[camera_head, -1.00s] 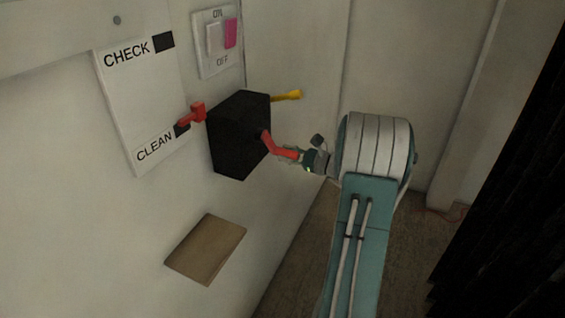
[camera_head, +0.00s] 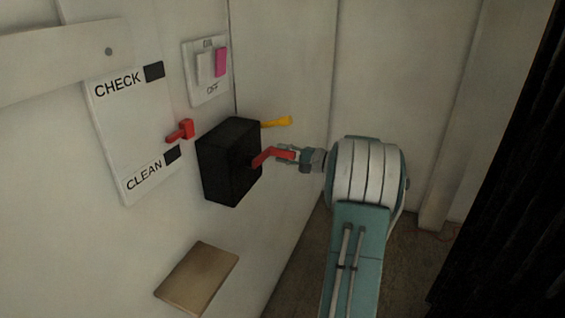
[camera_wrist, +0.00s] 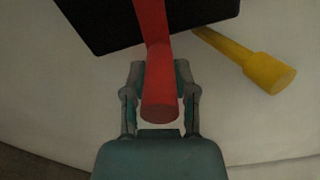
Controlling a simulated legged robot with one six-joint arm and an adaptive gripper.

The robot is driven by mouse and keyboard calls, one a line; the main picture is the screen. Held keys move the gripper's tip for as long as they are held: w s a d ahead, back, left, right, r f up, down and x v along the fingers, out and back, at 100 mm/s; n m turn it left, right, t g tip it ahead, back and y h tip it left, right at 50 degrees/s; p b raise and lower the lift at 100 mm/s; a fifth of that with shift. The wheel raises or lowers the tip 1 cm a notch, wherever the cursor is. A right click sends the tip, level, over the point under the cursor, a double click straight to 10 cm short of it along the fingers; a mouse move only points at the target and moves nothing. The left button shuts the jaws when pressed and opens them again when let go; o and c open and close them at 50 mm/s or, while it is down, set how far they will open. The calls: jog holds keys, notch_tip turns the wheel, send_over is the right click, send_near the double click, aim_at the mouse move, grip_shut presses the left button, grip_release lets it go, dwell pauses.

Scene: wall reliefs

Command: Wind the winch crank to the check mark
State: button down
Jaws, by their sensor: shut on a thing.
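The black winch box (camera_head: 226,165) is mounted on the wall, with a red crank (camera_head: 268,156) on its right side. My gripper (camera_head: 287,154) is shut on the crank's handle end. In the wrist view the red crank (camera_wrist: 158,85) runs up between the fingers (camera_wrist: 160,92) to the black box (camera_wrist: 105,22). A white panel (camera_head: 128,135) left of the box bears a CHECK mark (camera_head: 154,72) at the top and a CLEAN mark (camera_head: 172,154) lower down. A red pointer (camera_head: 181,131) stands between the marks, a little above CLEAN.
A yellow lever (camera_head: 277,122) sticks out behind the box, near my gripper; it also shows in the wrist view (camera_wrist: 250,62). A switch plate (camera_head: 206,70) with a white and a pink rocker is above. A brown plate (camera_head: 198,277) is below.

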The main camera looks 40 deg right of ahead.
aim_at(283, 153)
notch_tip(283, 153, up, 3)
jog(key=n, duration=0.3)
jog(key=shift+s+n, duration=0.1)
jog(key=shift+n, duration=0.3)
jog(key=r+n, duration=0.1)
jog(key=a+r+n, duration=0.1)
jog(key=n, duration=0.1)
jog(key=shift+s+r+n, duration=0.2)
jog(key=shift+r+n, duration=0.05)
jog(key=shift+n, duration=0.05)
jog(key=s+a+r+n, duration=0.3)
jog(key=a+n, duration=0.4)
jog(key=n, duration=0.5)
jog(key=shift+a+r+n, duration=0.15)
jog(key=shift+a+n, duration=0.05)
jog(key=shift+n, duration=0.2)
jog(key=shift+s, duration=0.1)
